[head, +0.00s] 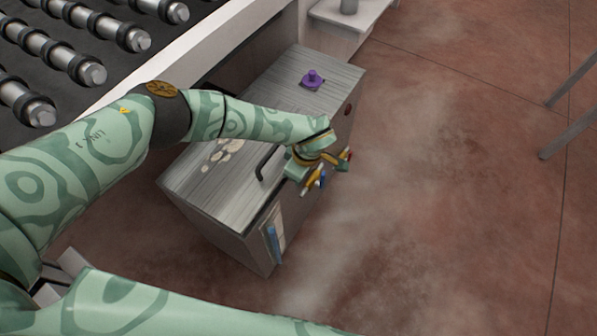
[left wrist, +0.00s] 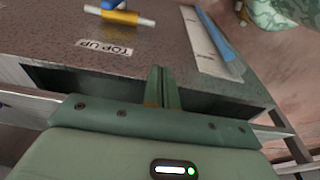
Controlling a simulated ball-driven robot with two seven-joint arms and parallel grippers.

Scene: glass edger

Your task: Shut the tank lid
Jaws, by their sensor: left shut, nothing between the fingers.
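The tank is a grey cabinet (head: 225,232) with a streaked grey top (head: 205,185) that I take for the lid. A black bar handle (head: 268,160) stands near the top's right edge. I cannot make out a gap under the top. My left gripper (head: 325,172) is shut and empty, beside the handle at the tank's right side; its contact with the tank cannot be told. In the left wrist view its closed fingers (left wrist: 162,88) are in front of a speckled grey panel (left wrist: 150,62) with a "TOP UP" label (left wrist: 105,48). My right gripper is not in view.
A purple knob (head: 312,79) stands on the far end of the top. A blue gauge strip (head: 273,243) is on the near side. A roller conveyor (head: 75,60) lies at upper left. Reddish floor (head: 450,220) to the right is mostly clear, with grey legs (head: 568,132) at the edge.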

